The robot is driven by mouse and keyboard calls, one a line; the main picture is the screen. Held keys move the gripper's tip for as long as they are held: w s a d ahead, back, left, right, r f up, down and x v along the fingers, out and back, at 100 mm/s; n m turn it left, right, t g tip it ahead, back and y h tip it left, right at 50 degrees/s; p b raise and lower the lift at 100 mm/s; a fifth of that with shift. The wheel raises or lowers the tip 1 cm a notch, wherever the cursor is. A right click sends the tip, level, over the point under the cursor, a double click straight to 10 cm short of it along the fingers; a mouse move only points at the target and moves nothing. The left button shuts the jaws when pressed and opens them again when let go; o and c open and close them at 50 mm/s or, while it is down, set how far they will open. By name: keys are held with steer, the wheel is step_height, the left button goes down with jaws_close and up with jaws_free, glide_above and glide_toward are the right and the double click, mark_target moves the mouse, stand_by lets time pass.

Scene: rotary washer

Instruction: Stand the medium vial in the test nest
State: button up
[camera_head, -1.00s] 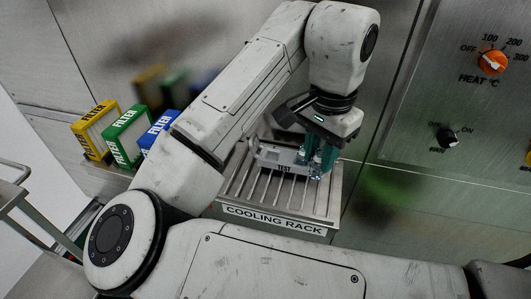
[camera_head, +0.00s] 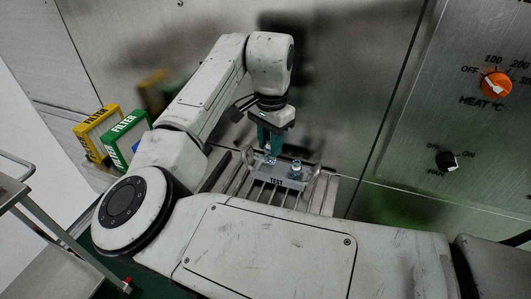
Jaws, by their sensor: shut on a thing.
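The test nest (camera_head: 277,181) is a small grey rack with raised end handles and a TEST label, on the slatted cooling rack. One small clear, bluish vial (camera_head: 296,168) stands upright at its right part. My gripper (camera_head: 269,149) has green fingers pointing down over the nest's left-middle part. It is shut on a small clear vial (camera_head: 269,159), upright and mostly hidden by the fingers. I cannot tell the vials' sizes for sure, nor whether the held one's base is seated in the nest.
The cooling rack (camera_head: 323,198) lies partly behind my arm. Yellow (camera_head: 97,131) and green (camera_head: 126,136) filter boxes stand at left, with a blue one mostly hidden. A steel wall with heat dial (camera_head: 496,84) and switch (camera_head: 447,161) rises at right. A trolley (camera_head: 40,215) stands far left.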

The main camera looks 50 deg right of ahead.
steer(key=w+f, duration=0.1)
steer(key=w+d+f, duration=0.1)
steer(key=f, duration=0.1)
steer(key=w+d+f, duration=0.1)
steer(key=shift+f, duration=0.2)
steer(key=shift+f+p, duration=0.55)
steer(key=shift+f, duration=1.05)
steer(key=shift+f, duration=0.1)
steer(key=o, duration=1)
step_height(320, 180, up, 12)
steer(key=shift+r+b, duration=0.15)
steer(key=shift+b, duration=0.55)
